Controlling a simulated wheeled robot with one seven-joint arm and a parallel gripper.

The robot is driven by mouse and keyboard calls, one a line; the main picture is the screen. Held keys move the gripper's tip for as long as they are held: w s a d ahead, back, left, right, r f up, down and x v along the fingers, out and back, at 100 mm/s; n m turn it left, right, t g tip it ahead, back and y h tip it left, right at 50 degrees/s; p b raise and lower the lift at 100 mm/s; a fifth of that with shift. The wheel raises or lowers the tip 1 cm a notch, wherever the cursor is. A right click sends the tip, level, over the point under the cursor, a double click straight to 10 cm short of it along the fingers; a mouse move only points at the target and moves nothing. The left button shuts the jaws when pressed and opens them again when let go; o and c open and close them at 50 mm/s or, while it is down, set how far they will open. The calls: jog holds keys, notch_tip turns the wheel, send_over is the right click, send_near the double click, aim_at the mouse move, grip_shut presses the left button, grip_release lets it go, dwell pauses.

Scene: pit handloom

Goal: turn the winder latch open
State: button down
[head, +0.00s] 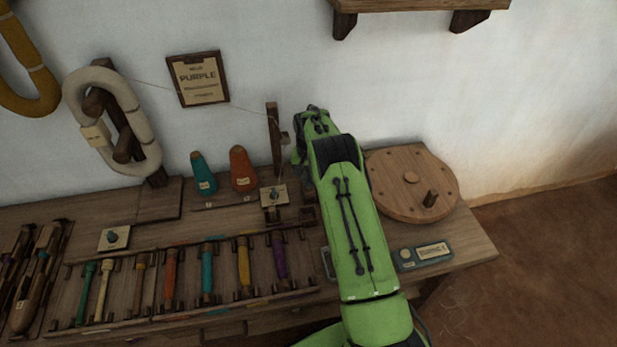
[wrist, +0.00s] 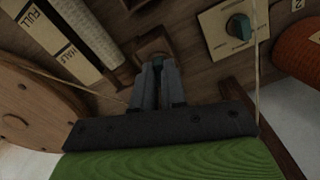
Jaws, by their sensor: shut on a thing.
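My gripper (wrist: 158,72) is at a small brown wooden block (wrist: 153,47) on the bench in the wrist view. Its two grey fingers are close together, shut on a small part at the block, which I take to be the winder latch. The fingers hide most of that part, so its angle cannot be told. In the head view my green arm covers the gripper and the latch. The round wooden winder wheel (head: 412,184) with a short dark peg stands right of the arm; it also shows at the left of the wrist view (wrist: 40,100).
A FULL/HALF scale strip (wrist: 62,35) lies beside the block. A plate with a teal knob (wrist: 238,27) is on its other side. A thread passes close to my gripper. Cones (head: 243,168), a bobbin rack (head: 190,275) and a small labelled device (head: 424,254) occupy the bench.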

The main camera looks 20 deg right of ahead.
jog(key=shift+n, duration=2)
jog(key=c, duration=1.2)
grip_release()
jog(key=shift+r, duration=0.1)
notch_tip(320, 180, up, 16)
jog(key=p, duration=0.4)
jog(key=shift+f, duration=0.2)
